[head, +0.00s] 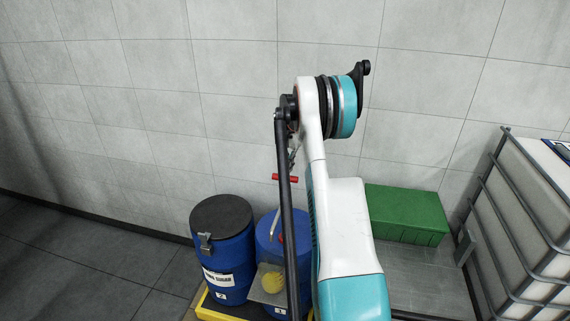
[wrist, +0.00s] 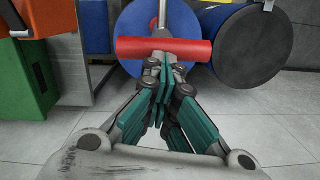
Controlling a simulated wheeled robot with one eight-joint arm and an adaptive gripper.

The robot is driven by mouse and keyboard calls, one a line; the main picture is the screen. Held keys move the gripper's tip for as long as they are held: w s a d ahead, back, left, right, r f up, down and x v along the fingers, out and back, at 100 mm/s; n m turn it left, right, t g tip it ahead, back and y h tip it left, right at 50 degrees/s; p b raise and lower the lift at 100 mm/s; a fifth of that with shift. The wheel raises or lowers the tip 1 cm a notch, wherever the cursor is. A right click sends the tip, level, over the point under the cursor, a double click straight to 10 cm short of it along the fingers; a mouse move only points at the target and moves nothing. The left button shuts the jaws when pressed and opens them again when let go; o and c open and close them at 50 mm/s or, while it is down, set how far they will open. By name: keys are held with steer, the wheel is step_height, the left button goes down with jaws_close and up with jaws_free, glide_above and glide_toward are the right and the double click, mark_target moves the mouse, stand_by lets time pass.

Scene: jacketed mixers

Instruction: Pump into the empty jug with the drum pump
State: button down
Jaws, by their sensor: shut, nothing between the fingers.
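The drum pump's red handle bar (head: 285,178) stands above a blue drum (head: 268,232), partly hidden by my arm. In the wrist view the red handle (wrist: 135,48) lies crosswise just beyond my gripper (wrist: 162,75). My gripper's teal fingers are together with nothing between them. The fingertips are close to the handle or touching it; I cannot tell which. The pump's shaft (wrist: 161,14) shows behind the handle, over the blue drum (wrist: 140,25). In the head view my gripper is mostly hidden by my arm. I cannot make out the empty jug.
A second blue drum (head: 224,262) with a black lid stands left of the pump drum. A yellow round thing (head: 272,283) sits on a grey plate in front. A green box (head: 405,212) and a caged white tank (head: 530,215) are at right. Floor at left is clear.

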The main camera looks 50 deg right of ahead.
steer(key=shift+d+r, duration=0.1)
steer(key=shift+d, duration=0.3)
step_height(320, 180, up, 12)
steer(key=d, duration=0.1)
steer(key=shift+w+d, duration=0.15)
steer(key=shift+w, duration=0.1)
stand_by(1.1)
stand_by(0.4)
steer(key=a+p, duration=0.1)
steer(key=p, duration=0.1)
steer(key=a+r+p, duration=0.1)
steer(key=p, duration=0.1)
steer(key=s+a+p, duration=0.1)
steer(key=p, duration=0.2)
steer(key=shift+a+r, duration=0.3)
steer(key=shift+r, duration=0.05)
